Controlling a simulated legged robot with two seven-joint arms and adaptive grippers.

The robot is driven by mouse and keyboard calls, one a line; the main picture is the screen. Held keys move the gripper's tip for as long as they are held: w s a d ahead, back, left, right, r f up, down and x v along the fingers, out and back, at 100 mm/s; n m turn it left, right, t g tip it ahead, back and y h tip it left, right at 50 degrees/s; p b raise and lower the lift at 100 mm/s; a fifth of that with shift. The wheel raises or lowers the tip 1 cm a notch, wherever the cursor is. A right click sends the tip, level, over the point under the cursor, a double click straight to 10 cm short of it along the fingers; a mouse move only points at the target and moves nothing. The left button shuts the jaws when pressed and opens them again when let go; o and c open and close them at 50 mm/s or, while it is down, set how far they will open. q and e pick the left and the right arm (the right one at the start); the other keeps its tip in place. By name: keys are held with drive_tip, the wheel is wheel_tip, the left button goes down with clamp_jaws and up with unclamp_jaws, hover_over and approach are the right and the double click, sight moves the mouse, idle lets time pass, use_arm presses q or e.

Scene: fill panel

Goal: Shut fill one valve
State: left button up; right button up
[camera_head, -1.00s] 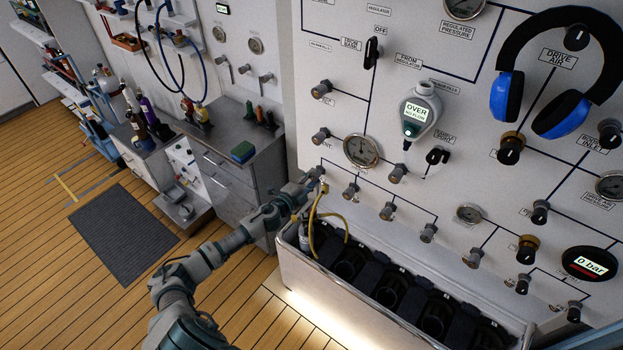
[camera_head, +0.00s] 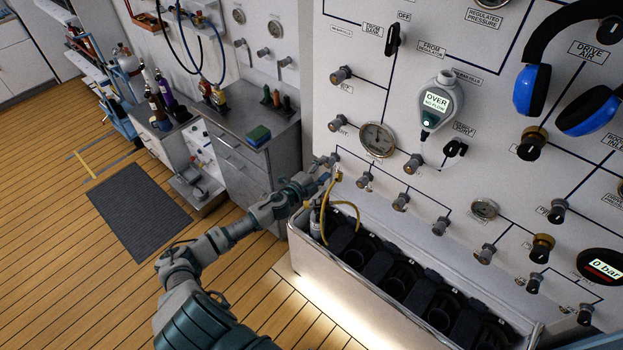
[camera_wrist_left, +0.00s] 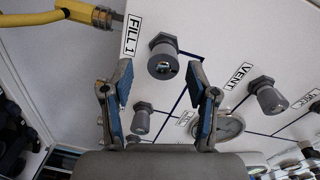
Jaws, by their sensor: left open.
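The fill one valve (camera_wrist_left: 162,60) is a grey hexagonal knob beside the "FILL 1" label (camera_wrist_left: 131,34) in the left wrist view. My left gripper (camera_wrist_left: 160,72) is open, its two blue-padded fingers reaching toward the panel. The valve shows between and just beyond the fingertips; I cannot tell whether they touch it. In the head view my left gripper (camera_head: 322,172) is at the left end of the lower valve row, beside the yellow hose (camera_head: 345,206), and largely hides the fill one valve. My right gripper is out of view.
The panel (camera_head: 400,95) carries a gauge (camera_head: 377,139), several other knobs and hanging blue headphones (camera_head: 531,88). A trough (camera_head: 345,285) with dark slots stands below the valves. The vent valve (camera_wrist_left: 267,96) is right of my fingers. A cabinet (camera_head: 246,180) stands at left.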

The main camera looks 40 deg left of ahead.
use_arm(q)
drive_tip(key=s+a, duration=0.1)
drive_tip(key=s, duration=0.9)
drive_tip(key=shift+s+r, duration=0.15)
